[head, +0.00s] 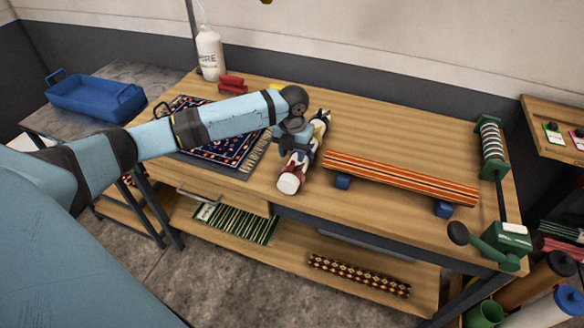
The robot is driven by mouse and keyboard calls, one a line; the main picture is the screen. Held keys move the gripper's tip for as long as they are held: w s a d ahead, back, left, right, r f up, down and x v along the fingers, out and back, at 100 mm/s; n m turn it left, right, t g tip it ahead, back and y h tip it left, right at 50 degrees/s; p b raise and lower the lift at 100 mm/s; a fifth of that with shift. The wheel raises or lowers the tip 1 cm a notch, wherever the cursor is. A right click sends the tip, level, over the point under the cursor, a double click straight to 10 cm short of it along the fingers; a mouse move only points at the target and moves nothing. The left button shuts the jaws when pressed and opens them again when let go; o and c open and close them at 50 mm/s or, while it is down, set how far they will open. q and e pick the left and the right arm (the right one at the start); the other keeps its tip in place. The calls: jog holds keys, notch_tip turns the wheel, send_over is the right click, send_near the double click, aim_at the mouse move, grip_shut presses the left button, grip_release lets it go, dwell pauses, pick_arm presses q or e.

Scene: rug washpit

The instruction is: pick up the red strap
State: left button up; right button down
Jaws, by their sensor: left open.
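A folded red bundle (232,84), which looks like the red strap, lies at the back of the wooden table, right of the white bottle. My left arm reaches in from the left, and my left gripper (288,151) points down beside a rolled, patterned bundle with a pale end (290,183). The gripper is open; its fingertips are small and partly hidden, and I cannot tell whether they touch the roll. It is in front and to the right of the red bundle, apart from it. A yellow thing (277,87) shows partly behind my arm. My right gripper is not in view.
A dark blue patterned rug (215,150) lies under my forearm. A striped orange roll (400,178) rests on blue blocks to the right. A green cranked roller (492,235) stands at the table's right end. A blue tray (95,97) is at left. The table's back right is clear.

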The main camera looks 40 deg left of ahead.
aim_at(292, 162)
pick_arm(q)
notch_tip(292, 162, down, 5)
jog(key=shift+s+r+p, duration=0.15)
jog(key=shift+r+p, duration=0.05)
jog(key=shift+p, duration=0.1)
grip_shut()
jog(key=shift+r, duration=0.1)
